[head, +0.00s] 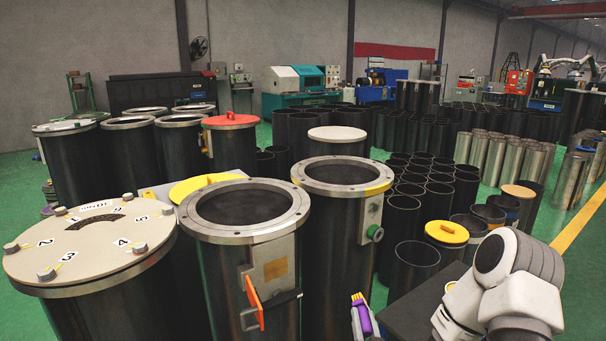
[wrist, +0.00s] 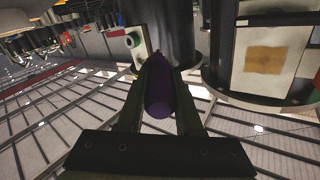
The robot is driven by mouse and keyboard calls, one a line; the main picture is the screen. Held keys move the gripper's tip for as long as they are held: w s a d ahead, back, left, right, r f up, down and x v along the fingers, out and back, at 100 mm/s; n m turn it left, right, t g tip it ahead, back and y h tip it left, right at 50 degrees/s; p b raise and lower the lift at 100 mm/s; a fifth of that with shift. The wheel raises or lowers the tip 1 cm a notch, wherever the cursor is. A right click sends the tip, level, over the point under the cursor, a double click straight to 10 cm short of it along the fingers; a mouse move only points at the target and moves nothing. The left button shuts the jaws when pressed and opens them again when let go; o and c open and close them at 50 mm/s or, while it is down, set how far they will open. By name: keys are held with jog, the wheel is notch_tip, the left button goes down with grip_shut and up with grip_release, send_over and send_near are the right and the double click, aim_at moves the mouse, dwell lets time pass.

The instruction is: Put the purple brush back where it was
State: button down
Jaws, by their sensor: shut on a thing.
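The purple brush (head: 364,318) shows at the bottom middle of the head view, purple handle and yellow bristles upward. An orange-fronted bracket (head: 255,303) sits on the left flanged cylinder (head: 215,265). The right flanged cylinder (head: 336,255) carries a plate with a green knob (head: 375,233). The brush's former place cannot be told.
A lidded cylinder with numbered knobs (head: 92,243) stands at the left. A dark flat surface (head: 425,312) lies beside my white arm. Black open tubes (head: 411,268) crowd the middle right, one with a yellow lid (head: 446,232).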

jog(key=n+b, duration=0.4)
jog(key=n, duration=0.1)
jog(key=shift+a+f, duration=0.1)
jog(key=shift+f, duration=0.1)
jog(key=shift+r+n+b, duration=0.1)
jog(key=shift+n+b, duration=0.4)
jog(key=shift+n, duration=0.3)
jog(key=shift+r, duration=0.1)
jog(key=shift+w, duration=0.1)
